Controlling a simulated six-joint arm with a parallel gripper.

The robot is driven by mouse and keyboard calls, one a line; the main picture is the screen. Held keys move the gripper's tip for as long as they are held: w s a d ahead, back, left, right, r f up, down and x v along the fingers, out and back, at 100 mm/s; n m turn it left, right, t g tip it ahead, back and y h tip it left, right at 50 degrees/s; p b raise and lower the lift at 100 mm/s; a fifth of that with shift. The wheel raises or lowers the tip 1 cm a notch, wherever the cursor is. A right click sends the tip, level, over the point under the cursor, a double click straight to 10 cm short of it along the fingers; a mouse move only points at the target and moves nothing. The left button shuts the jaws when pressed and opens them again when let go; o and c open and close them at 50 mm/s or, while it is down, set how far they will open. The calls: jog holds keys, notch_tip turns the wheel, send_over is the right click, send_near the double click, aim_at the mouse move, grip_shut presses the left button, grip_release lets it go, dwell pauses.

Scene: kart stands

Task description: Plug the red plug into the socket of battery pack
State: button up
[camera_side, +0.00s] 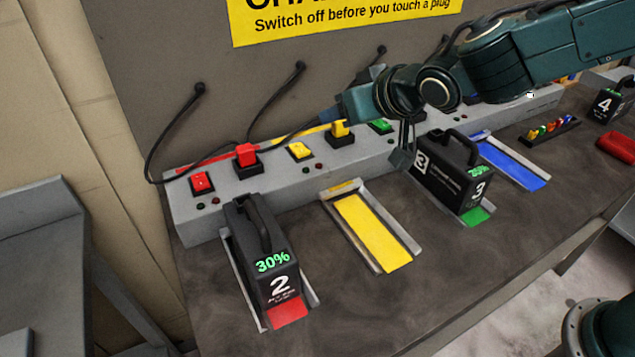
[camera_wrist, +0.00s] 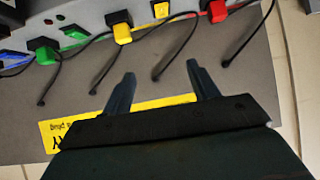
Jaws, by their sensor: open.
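The red plug (camera_side: 246,155) stands upright in a black holder on the grey charging strip (camera_side: 205,225), its black cable running to the wall. The plug also shows at the top of the wrist view (camera_wrist: 217,11), beyond my fingertips. Battery pack 2 (camera_side: 262,245) reads 30% and stands in the bay with the red patch (camera_side: 289,311). Its socket cannot be made out. My gripper (camera_wrist: 162,80) is open, with nothing between its fingers. In the side view my wrist is above the strip, right of the red plug and near pack 3.
Pack 3 (camera_side: 447,175) stands in the green bay. The yellow bay (camera_side: 372,232) and blue bay (camera_side: 513,165) are empty. A yellow plug (camera_side: 340,130) and green plug (camera_side: 380,125) sit on the strip. Pack 4 (camera_side: 606,104) is far right. Cables hang from the wall behind the strip.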

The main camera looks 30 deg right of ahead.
jog(key=n+t+y, duration=0.2)
send_near(246, 148)
jog(key=a+v, duration=0.1)
jog(key=v, duration=0.2)
jog(key=shift+d+r, duration=0.25)
jog(key=shift+r, duration=0.05)
jog(key=shift+x, duration=4.2)
jog(key=shift+f, duration=0.15)
jog(key=shift+x, duration=2.5)
jog(key=shift+d+f, duration=0.15)
jog(key=shift+d, duration=0.05)
jog(key=c, duration=1.1)
